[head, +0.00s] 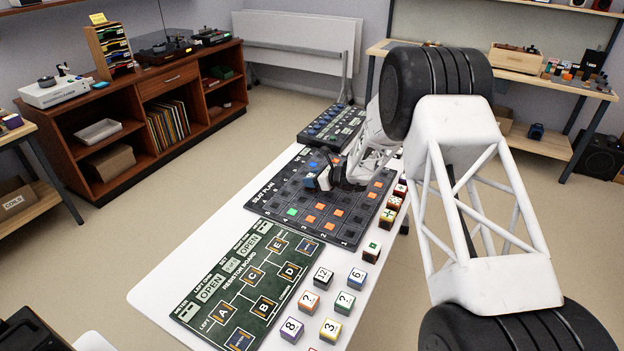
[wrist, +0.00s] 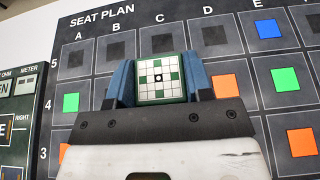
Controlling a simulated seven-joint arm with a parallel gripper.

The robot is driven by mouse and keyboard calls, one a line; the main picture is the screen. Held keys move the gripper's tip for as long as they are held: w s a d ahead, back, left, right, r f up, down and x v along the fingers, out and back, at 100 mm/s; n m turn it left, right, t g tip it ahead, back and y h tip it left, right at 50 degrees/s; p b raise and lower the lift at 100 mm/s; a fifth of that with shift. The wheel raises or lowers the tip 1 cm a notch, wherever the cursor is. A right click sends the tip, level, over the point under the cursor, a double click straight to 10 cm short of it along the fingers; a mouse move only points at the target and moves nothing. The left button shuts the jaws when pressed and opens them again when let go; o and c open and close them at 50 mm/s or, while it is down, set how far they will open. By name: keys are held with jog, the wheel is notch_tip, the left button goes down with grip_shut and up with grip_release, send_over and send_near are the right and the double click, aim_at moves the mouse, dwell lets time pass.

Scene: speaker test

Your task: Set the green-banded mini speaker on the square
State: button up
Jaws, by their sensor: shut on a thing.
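My gripper (head: 322,179) is over the left part of the dark SEAT PLAN board (head: 262,200) in the head view. In the wrist view its blue fingers are shut on a small cube (wrist: 160,77), one on each side. The cube's visible face has green edges, a white grid with green patches and a dark dot at its centre. I cannot tell whether it touches the board or is just above it. The board has dark squares and coloured ones: green (wrist: 71,102), blue (wrist: 268,29) and orange (wrist: 223,87). Squares beneath my gripper are hidden.
A green RESISTOR BOARD (head: 205,318) lies nearer on the white table (head: 150,296). Another dark panel (head: 318,137) lies beyond the seat plan. Several marked cubes, such as a green-plus one (head: 372,248), stand along the table's right side. My arm hides part of the right side.

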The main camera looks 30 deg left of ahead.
jog(key=shift+f, duration=0.15)
jog(key=o, duration=1)
jog(key=shift+c, duration=0.2)
jog(key=shift+v, duration=6.05)
